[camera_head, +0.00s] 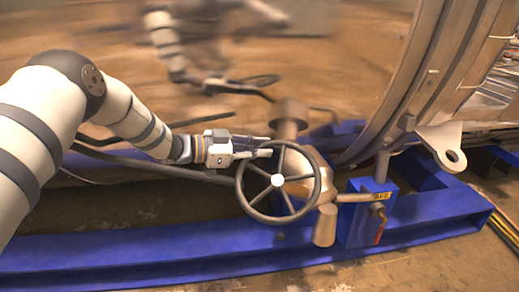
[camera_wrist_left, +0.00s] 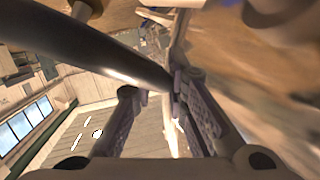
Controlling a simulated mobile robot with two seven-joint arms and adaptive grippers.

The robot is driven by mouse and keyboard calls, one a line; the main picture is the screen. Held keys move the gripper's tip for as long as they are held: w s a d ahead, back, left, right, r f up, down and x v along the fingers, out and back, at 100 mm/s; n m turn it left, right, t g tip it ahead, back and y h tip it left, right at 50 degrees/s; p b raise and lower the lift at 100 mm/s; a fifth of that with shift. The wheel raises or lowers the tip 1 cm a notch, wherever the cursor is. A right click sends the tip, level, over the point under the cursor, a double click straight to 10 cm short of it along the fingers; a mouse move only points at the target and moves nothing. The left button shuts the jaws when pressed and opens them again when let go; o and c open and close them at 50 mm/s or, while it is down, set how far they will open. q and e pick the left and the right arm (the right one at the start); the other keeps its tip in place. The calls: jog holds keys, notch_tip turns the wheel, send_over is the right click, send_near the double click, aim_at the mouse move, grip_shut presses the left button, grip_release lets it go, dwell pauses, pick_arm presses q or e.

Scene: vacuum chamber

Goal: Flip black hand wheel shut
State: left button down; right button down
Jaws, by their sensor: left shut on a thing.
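The black hand wheel (camera_head: 278,181) has a dark round rim, several spokes and a pale hub. It faces me on a metal valve body (camera_head: 305,165) in the middle of the head view. My left gripper (camera_head: 252,161) reaches in from the left and is shut on the upper left part of the wheel's rim. In the left wrist view the dark rim (camera_wrist_left: 95,50) runs from the upper left to the fingers (camera_wrist_left: 155,95), one on each side of its end. The exact contact is partly hidden. My right gripper is in neither view.
A blue frame (camera_head: 150,262) runs below the wheel. A blue block (camera_head: 367,212) with a yellow label stands right of it. A large metal cylinder (camera_head: 405,75) fills the upper right. A blurred reflection of the arm and wheel (camera_head: 205,55) shows behind.

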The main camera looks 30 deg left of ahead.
pick_arm(q)
jog(key=shift+d, duration=0.1)
jog(key=c, duration=1.6)
grip_release()
jog(key=v, duration=1.2)
